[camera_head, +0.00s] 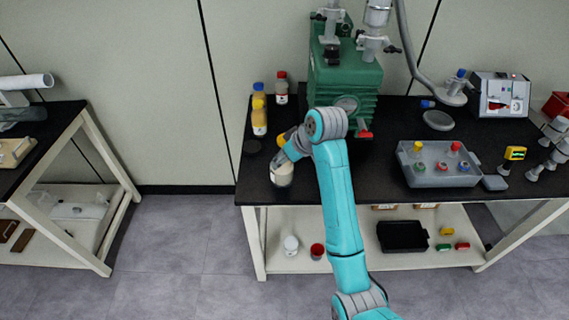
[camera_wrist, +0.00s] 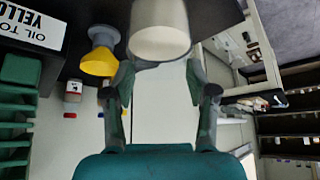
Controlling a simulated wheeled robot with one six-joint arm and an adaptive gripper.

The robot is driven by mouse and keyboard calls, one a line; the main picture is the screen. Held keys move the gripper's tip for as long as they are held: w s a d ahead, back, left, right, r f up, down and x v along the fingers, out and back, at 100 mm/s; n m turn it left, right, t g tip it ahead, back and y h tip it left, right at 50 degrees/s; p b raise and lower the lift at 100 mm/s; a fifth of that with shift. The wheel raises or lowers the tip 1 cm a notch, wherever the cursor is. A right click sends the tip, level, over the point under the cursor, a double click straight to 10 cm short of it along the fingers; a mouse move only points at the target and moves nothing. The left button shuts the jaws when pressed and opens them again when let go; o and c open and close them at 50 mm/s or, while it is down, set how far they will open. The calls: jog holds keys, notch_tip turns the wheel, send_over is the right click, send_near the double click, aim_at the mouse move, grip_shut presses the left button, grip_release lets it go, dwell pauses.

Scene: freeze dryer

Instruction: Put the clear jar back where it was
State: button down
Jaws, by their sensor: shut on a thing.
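The clear jar (camera_head: 282,178) with whitish contents is at the front left of the black bench top. My gripper (camera_head: 287,158) is shut on it from above and behind, and its fingers hide the jar's upper part. I cannot tell whether the jar's base touches the bench. In the wrist view the jar (camera_wrist: 160,38) is at the top centre, between the two fingertips of my gripper (camera_wrist: 158,75), with its near end pale and round.
The green machine (camera_head: 342,75) stands behind my arm. A grey tray (camera_head: 437,180) is at right. The bench's left edge is near.

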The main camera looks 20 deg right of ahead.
jog(key=shift+f, duration=1.15)
jog(key=shift+f, duration=0.1)
jog(key=shift+c, duration=1.7)
grip_release()
